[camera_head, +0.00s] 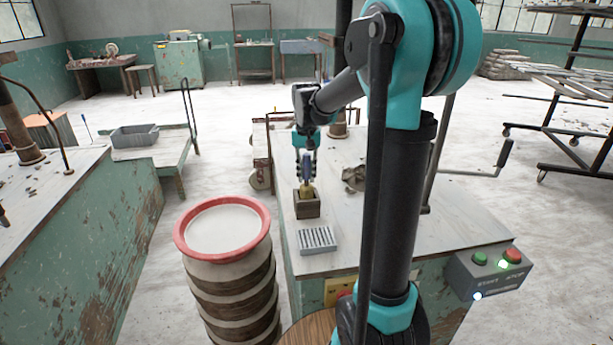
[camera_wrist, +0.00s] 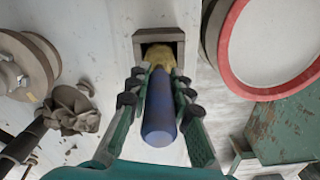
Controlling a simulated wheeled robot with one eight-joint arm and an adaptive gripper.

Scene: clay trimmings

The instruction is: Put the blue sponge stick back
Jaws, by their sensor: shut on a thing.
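The blue sponge stick (camera_wrist: 159,112) has a blue handle and a yellowish sponge end (camera_wrist: 160,56). It also shows in the head view (camera_head: 306,168), upright. My gripper (camera_head: 305,160) is shut on its blue handle, with fingers on both sides in the wrist view (camera_wrist: 158,95). A small square dark holder (camera_head: 307,207) stands on the table below; its rim also shows in the wrist view (camera_wrist: 138,42). The sponge end is at the holder's opening and appears partly inside it. How deep it sits I cannot tell.
A grey ribbed tray (camera_head: 317,240) lies just in front of the holder on the worktable (camera_head: 400,225). A red-rimmed drum (camera_head: 222,230) stands to the left. Clay trimmings (camera_head: 354,178) lie to the right of the holder. A control box with buttons (camera_head: 490,272) is at the table's right corner.

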